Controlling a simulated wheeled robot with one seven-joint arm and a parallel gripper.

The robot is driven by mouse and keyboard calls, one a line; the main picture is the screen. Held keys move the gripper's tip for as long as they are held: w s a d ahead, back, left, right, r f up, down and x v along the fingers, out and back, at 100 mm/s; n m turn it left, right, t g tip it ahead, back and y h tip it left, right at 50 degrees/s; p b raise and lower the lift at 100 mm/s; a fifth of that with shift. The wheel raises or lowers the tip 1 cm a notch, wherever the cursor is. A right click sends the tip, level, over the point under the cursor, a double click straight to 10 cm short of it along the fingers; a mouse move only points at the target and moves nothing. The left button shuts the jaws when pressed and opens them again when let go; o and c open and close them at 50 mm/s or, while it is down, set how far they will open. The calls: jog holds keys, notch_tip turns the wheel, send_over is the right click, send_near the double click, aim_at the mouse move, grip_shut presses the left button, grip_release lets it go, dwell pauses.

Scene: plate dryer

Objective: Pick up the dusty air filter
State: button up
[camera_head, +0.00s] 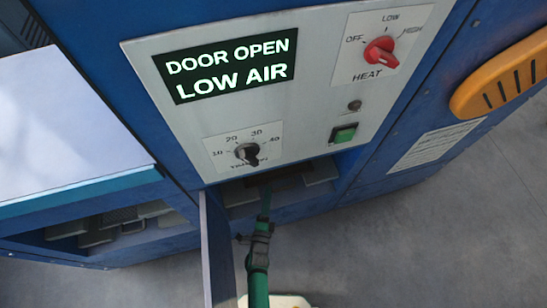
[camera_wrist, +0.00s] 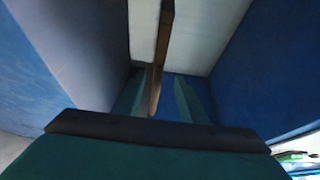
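In the wrist view a thin brown strip (camera_wrist: 164,45), which looks like the air filter's edge, stands upright between pale grey panels. It runs down between the two green fingers of my gripper (camera_wrist: 163,77), closer to the left finger. The fingers are apart, with a gap showing on the strip's right side. In the head view my gripper (camera_head: 265,198) reaches into the low opening under the control panel. A dark brown thing (camera_head: 290,180) shows there, probably the filter; most of it is hidden.
An open door (camera_head: 217,250) stands just left of my arm. The control panel (camera_head: 300,90) is directly above the opening; its display reads "DOOR OPEN LOW AIR". Grey floor (camera_head: 440,240) is clear at right.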

aim_at(273, 172)
jog(key=w, duration=0.3)
jog(key=w+d, duration=0.1)
jog(key=w, duration=0.6)
jog(key=shift+w+d+f, duration=0.2)
jog(key=shift+w+d, duration=0.1)
jog(key=shift+d, duration=0.1)
grip_shut()
